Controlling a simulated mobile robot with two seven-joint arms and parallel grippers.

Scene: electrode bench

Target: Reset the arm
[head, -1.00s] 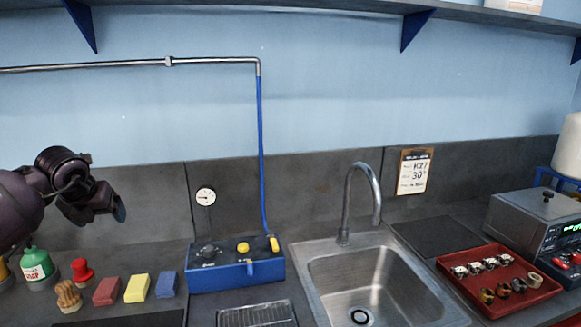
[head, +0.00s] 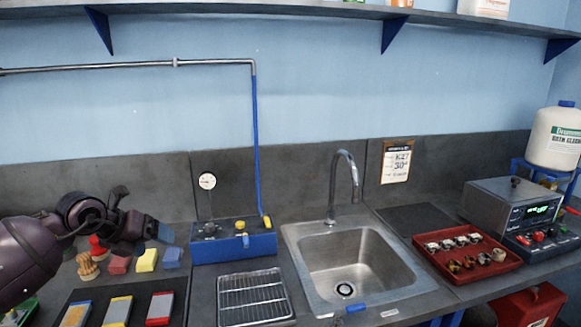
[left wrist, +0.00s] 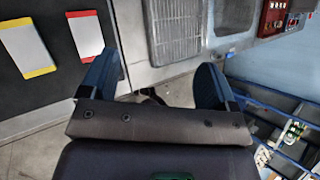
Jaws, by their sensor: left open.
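My left arm comes in from the left in the head view. My left gripper (head: 150,230) hangs over the left part of the bench, near the coloured blocks, and is seen from the side. In the left wrist view the left gripper (left wrist: 155,85) has its two blue fingers wide apart with nothing between them. Bench front edge and floor show beyond the fingers there. My right gripper is in neither view.
A blue box (head: 235,247), wire rack (head: 254,298), sink (head: 355,262), red tray (head: 465,262) and grey meter (head: 515,208) line the bench. Red, yellow and blue blocks (head: 146,261) lie beside my left gripper. A dark mat (head: 96,298) holds several plates.

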